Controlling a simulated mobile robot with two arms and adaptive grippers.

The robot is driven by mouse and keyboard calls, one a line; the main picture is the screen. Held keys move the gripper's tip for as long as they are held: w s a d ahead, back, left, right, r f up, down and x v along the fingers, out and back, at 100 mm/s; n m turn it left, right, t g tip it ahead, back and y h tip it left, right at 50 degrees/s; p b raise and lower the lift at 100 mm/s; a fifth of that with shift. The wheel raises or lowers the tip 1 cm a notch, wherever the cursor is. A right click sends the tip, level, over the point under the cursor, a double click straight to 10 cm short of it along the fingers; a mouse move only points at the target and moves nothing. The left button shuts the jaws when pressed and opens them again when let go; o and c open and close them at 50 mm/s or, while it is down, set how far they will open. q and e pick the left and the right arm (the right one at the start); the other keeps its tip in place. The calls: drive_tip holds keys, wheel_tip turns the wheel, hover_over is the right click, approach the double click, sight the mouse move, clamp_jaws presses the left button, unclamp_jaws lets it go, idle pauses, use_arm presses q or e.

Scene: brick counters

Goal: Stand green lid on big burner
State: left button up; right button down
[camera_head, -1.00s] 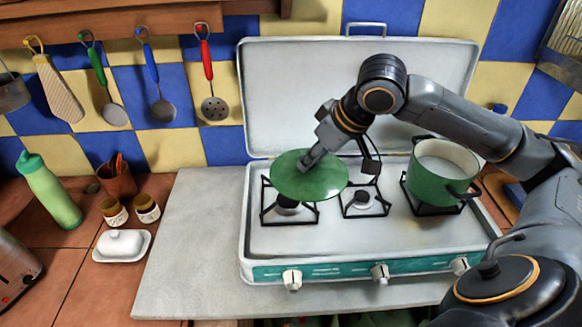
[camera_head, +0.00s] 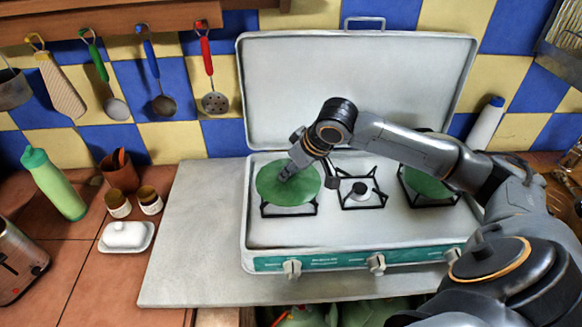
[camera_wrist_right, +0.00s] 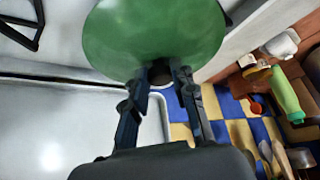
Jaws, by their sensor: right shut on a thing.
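The green lid (camera_head: 268,187) lies roughly level over the left burner (camera_head: 300,211), covering most of its black grate; I cannot tell whether it touches the grate. In the right wrist view the lid (camera_wrist_right: 155,35) fills the top middle. My right gripper (camera_head: 285,174) comes down from above and is shut on the lid's dark knob; its fingers (camera_wrist_right: 160,80) also show in the wrist view. The middle burner (camera_head: 361,191) is bare. My left gripper is not in view.
The green pot (camera_head: 428,186) stands on the right burner, largely hidden by my right arm. The stove's raised cover (camera_head: 350,90) stands behind the burners. A green bottle (camera_head: 54,185), two small jars and a white butter dish (camera_head: 126,237) are on the left counter.

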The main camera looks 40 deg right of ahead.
drive_tip(key=shift+a+f, duration=0.1)
drive_tip(key=shift+f, duration=0.15)
drive_tip(key=c, duration=1.1)
unclamp_jaws()
drive_tip(key=shift+r, duration=0.35)
drive_tip(key=b+v, duration=0.1)
drive_tip(key=v, duration=1.1)
